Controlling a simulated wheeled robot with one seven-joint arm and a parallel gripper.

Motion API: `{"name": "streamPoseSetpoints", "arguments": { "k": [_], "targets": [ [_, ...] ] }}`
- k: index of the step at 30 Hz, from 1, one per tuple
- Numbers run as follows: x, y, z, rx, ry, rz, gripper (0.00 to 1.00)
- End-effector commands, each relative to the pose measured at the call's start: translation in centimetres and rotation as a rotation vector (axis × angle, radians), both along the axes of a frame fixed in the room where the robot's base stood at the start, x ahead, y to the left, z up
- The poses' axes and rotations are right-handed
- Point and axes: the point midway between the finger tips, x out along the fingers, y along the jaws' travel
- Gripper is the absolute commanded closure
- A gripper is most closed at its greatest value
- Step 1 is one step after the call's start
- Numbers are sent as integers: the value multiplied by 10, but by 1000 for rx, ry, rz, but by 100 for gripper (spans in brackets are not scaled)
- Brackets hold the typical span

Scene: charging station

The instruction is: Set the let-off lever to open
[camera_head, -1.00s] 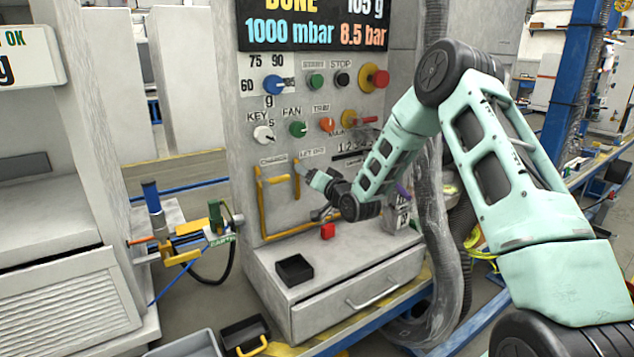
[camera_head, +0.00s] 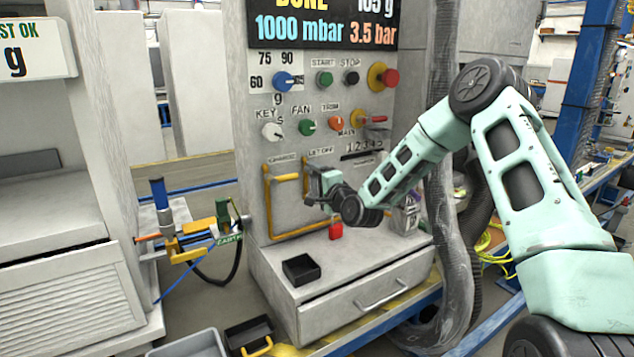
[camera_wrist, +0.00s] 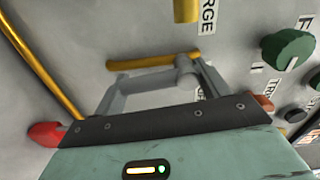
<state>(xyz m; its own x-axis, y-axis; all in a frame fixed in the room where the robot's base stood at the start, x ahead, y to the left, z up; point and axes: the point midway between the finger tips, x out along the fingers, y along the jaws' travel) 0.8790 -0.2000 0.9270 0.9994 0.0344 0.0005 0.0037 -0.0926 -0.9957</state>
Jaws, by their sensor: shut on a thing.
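The let-off lever is a yellow bar with a grey pivot, below the LET OFF label (camera_head: 321,151) on the grey panel. In the wrist view the lever (camera_wrist: 150,63) lies across between my two grey fingers, and its bar extends left of the pivot. In the head view my gripper (camera_head: 312,190) is at the lever, which is mostly hidden by it; a yellow vertical piece shows just left. My gripper (camera_wrist: 160,85) is shut on the lever. The panel display (camera_head: 325,25) reads 1000 mbar and 3.5 bar.
Left of the lever is the yellow charge lever (camera_head: 287,177) with a yellow pipe (camera_head: 268,210). Knobs and buttons sit above. A red part (camera_head: 336,230) is below my gripper. A black tray (camera_head: 298,270) stands on the ledge. A hose (camera_head: 455,235) hangs to the right.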

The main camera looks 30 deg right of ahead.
Motion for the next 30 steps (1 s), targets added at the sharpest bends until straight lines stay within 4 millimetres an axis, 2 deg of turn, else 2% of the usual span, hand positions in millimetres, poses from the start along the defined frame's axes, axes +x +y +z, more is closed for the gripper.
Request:
{"name": "streamPoseSetpoints", "arguments": {
  "k": [9, 23, 24, 26, 30],
  "targets": [
    [-1, 2, -2, 98, 6, -2, 66],
    [-1, 2, -2, 112, 8, -2, 66],
    [-1, 2, -2, 112, 8, -2, 23],
    [-1, 2, -2, 111, 8, -1, 6],
    [0, 3, -2, 110, 7, -1, 4]
  ]
}}
